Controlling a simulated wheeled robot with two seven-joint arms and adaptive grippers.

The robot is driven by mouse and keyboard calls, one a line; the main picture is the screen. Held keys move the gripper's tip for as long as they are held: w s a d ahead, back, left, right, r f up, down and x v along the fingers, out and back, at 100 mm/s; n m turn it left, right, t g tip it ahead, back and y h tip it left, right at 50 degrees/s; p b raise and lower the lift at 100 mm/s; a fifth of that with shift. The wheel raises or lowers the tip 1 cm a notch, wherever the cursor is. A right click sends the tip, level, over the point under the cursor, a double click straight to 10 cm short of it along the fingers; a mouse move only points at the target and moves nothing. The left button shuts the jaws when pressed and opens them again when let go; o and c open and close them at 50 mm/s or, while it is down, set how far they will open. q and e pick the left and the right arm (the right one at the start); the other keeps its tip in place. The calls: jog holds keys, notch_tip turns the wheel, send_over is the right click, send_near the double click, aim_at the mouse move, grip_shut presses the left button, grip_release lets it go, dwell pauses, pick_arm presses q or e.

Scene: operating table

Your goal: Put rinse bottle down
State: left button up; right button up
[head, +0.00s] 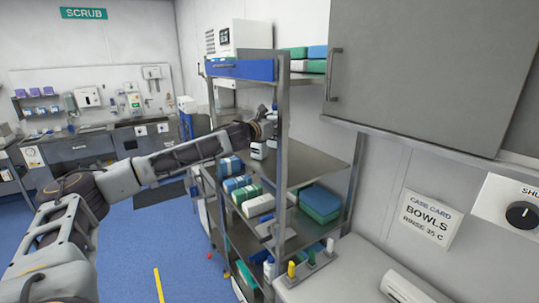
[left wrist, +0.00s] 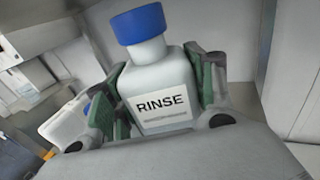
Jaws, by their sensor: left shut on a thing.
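The rinse bottle (left wrist: 160,85) is white with a blue cap and a RINSE label. In the left wrist view it stands between the green finger pads of my left gripper (left wrist: 158,88), which is shut on its body. In the head view my left gripper (head: 266,128) reaches in at the upper part of the metal shelf rack (head: 283,150), just above a grey shelf board (head: 312,166). The rack's front post partly covers it. I cannot tell whether the bottle's base touches the board. My right gripper is not in view.
A second white bottle with a blue cap (left wrist: 75,118) is close on the left in the wrist view. The board right of the gripper is bare. Boxes (head: 240,187) and a green-blue pack (head: 320,203) sit on the shelf below. A grey cabinet (head: 420,75) hangs at right.

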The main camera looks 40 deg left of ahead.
aim_at(272, 139)
pick_arm(q)
jog(key=shift+s+f, duration=0.15)
jog(key=shift+f, duration=0.55)
notch_tip(272, 139, down, 4)
jog(key=shift+f+b, duration=0.1)
jog(key=shift+b, duration=0.65)
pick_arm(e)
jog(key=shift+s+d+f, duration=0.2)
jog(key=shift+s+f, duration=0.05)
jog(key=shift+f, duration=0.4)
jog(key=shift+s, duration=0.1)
pick_arm(q)
jog(key=shift+f+b, duration=0.65)
jog(key=shift+f, duration=1.25)
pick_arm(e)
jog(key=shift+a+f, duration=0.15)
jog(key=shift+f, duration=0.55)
pick_arm(q)
jog(key=shift+f, duration=0.1)
jog(key=o, duration=1.5)
jog(key=shift+c, duration=0.2)
